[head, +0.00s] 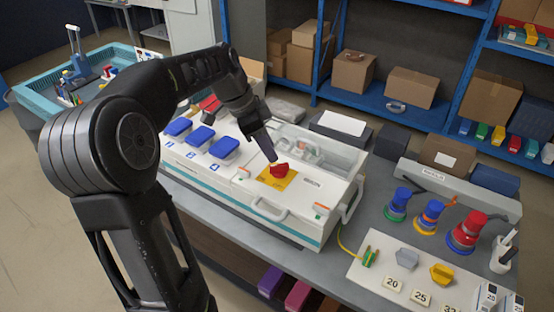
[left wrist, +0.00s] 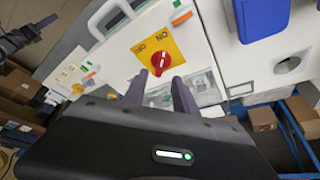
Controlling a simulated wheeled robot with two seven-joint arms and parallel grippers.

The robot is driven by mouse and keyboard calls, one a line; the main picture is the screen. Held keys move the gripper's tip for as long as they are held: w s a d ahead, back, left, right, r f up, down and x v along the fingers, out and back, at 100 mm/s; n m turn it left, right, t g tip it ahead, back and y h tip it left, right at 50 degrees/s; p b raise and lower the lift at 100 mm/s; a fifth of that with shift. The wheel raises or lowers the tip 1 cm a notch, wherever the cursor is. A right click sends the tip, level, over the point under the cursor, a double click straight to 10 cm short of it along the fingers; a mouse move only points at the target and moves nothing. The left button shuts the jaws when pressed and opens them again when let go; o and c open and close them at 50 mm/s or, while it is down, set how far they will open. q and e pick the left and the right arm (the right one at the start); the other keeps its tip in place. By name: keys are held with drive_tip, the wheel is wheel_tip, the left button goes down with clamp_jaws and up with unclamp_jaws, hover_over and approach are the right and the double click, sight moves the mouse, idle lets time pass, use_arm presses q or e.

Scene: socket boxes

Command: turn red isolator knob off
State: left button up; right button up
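The red isolator knob (head: 280,171) sits on a yellow plate (head: 268,182) on the white panel box (head: 235,190). In the left wrist view the knob (left wrist: 160,63) shows whole, with "ON" and "OFF" printed on the yellow plate (left wrist: 172,47). Which mark the knob points to is not clear. My left gripper (head: 271,158) hangs just above the knob. In the left wrist view its two fingers (left wrist: 160,88) are apart, with the knob just beyond their tips and nothing held. A dark arm end at the upper left there looks like my right gripper (left wrist: 38,28); its fingers are unclear.
Several blue covers (head: 200,137) stand on the box left of the knob. A grey handle (head: 352,203) sticks out at its right end. Coloured stacks (head: 467,232) and a white board (head: 385,268) lie to the right. Shelves with cartons (head: 353,70) stand behind.

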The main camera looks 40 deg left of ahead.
sight(279, 164)
use_arm(q)
drive_tip(key=x, duration=0.5)
drive_tip(key=shift+w+f+p, duration=0.1)
drive_tip(key=shift+f+p, duration=0.25)
drive_tip(key=shift+f, duration=0.05)
drive_tip(key=shift+c, duration=0.4)
clamp_jaws()
